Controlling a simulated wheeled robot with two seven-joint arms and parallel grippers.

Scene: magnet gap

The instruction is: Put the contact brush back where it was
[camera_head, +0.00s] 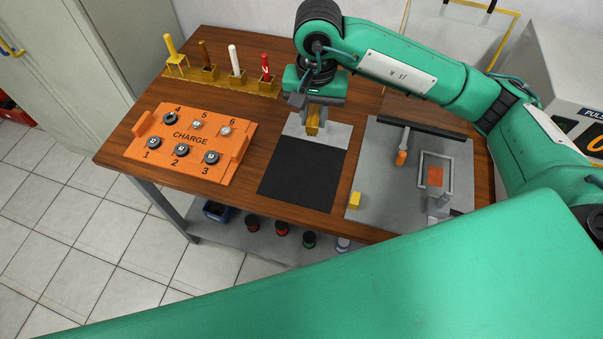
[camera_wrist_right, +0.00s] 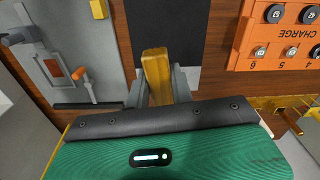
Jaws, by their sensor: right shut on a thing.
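My right gripper (camera_head: 313,112) is over the back part of the grey and black mat (camera_head: 303,172). It is shut on a yellow-brown block-like piece (camera_head: 312,127); this may be the contact brush, but I cannot tell for sure. In the right wrist view the same piece (camera_wrist_right: 157,72) sits between the fingers, over the mat. I cannot tell whether it touches the mat. At the back left, a yellow tool (camera_head: 169,44), a brown one (camera_head: 204,50), a white one (camera_head: 234,58) and a red one (camera_head: 265,66) stand upright in holders. My left gripper is not in view.
An orange CHARGE tray (camera_head: 190,138) with numbered round pieces is left of the mat. Right of it, a grey plate (camera_head: 374,170) carries a frame, an orange-tipped lever and a yellow block (camera_head: 354,201). A lower shelf (camera_head: 225,235) holds several small containers.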

